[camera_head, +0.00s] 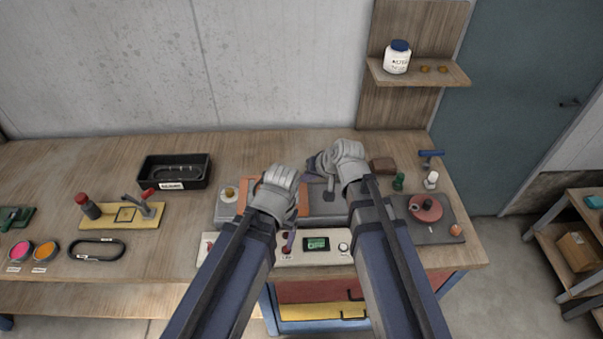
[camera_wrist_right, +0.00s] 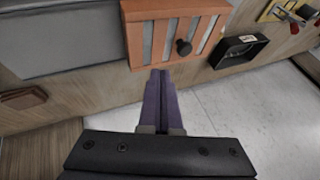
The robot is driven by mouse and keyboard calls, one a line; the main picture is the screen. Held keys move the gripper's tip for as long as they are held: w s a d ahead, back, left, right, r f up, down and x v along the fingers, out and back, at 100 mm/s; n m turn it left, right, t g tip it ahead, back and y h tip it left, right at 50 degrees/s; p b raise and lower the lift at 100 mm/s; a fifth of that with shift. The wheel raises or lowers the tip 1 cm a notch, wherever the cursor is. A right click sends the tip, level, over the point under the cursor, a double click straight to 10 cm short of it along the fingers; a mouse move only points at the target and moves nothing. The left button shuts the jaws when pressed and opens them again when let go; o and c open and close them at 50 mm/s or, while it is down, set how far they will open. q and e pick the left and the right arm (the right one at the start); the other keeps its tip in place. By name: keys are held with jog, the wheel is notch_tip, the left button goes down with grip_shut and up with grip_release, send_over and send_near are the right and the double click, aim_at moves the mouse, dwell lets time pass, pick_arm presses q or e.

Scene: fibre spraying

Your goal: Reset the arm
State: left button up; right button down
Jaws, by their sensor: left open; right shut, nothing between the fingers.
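My left gripper (camera_head: 290,238) hangs over the front of the grey device on the bench, the lower of the two. It is open and holds nothing; its fingers are mostly hidden by the glove-like wrist. My right gripper (camera_head: 318,165) is above the back of the same device, pointing left. In the right wrist view the purple fingers (camera_wrist_right: 160,98) are shut together with nothing between them. The grey device (camera_head: 325,208) has an orange slatted frame (camera_head: 247,200), partly covered by my left wrist. The slatted frame with its dark knob also shows in the right wrist view (camera_wrist_right: 137,45).
A black tray (camera_head: 174,185) and a yellow clamp plate (camera_head: 125,217) are on the left of the wooden bench. A control panel (camera_head: 330,256) lies along the front. A red disc (camera_head: 425,208) sits at right. A shelf holds a white jar (camera_head: 397,60).

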jog(key=shift+s+d+r, duration=0.2)
jog(key=shift+d+r, duration=0.1)
jog(key=shift+r, duration=0.15)
jog(key=s+d+f+n+g+h+b, duration=0.1)
jog(key=s+f+n+g+h+b, duration=0.1)
jog(key=s+f, duration=0.4)
jog(key=s+d+f+n+g+h+b, duration=0.2)
jog(key=s+f+b, duration=0.4)
jog(key=s, duration=0.5)
jog(key=shift+d+g+h, duration=0.3)
jog(key=shift+g+h, duration=0.4)
jog(key=shift+h, duration=0.4)
